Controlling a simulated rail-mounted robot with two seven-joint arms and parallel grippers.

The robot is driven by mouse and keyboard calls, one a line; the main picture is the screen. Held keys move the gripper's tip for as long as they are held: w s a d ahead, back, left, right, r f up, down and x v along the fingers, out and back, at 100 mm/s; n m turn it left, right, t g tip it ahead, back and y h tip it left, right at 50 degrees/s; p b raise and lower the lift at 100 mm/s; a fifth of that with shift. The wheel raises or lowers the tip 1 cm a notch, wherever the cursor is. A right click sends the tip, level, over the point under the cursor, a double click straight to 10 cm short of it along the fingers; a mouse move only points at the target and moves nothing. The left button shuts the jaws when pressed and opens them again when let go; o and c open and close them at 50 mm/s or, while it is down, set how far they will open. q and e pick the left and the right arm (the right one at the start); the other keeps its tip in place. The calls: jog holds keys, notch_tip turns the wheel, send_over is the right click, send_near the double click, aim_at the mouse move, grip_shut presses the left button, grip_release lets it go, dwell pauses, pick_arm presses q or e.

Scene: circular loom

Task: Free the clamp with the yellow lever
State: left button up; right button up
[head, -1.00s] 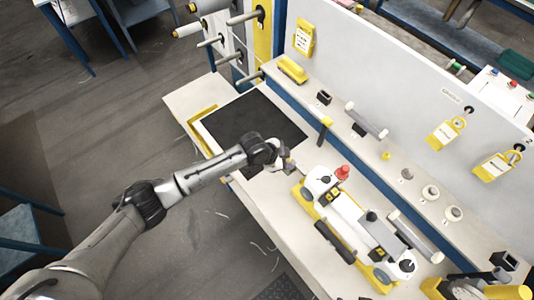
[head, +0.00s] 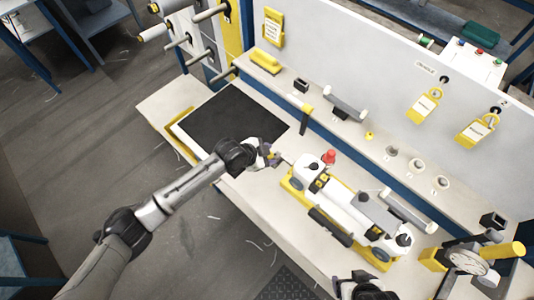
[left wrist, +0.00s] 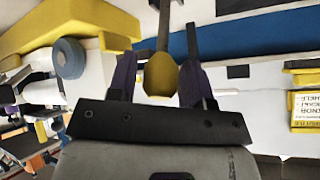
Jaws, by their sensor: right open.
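In the left wrist view, a yellow knob (left wrist: 161,75) on a grey rod, apparently the yellow lever, lies between the purple fingers of my left gripper (left wrist: 157,78). The fingers are apart, with a visible gap on the left side; contact on the right is unclear. My right gripper (head: 362,287) is open at the bottom edge of the head view, in front of the device, partly cut off.
A black mat (head: 232,122) lies left of the device. A dial gauge (head: 467,261) stands right. Yellow tags (head: 424,104) hang on the back panel.

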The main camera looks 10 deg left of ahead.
pick_arm(q)
jog(key=shift+o, duration=1)
jog(key=v, duration=1.3)
jog(key=shift+s+a+r+p, duration=0.2)
jog(key=shift+r+p, duration=0.05)
jog(key=shift+p, duration=0.15)
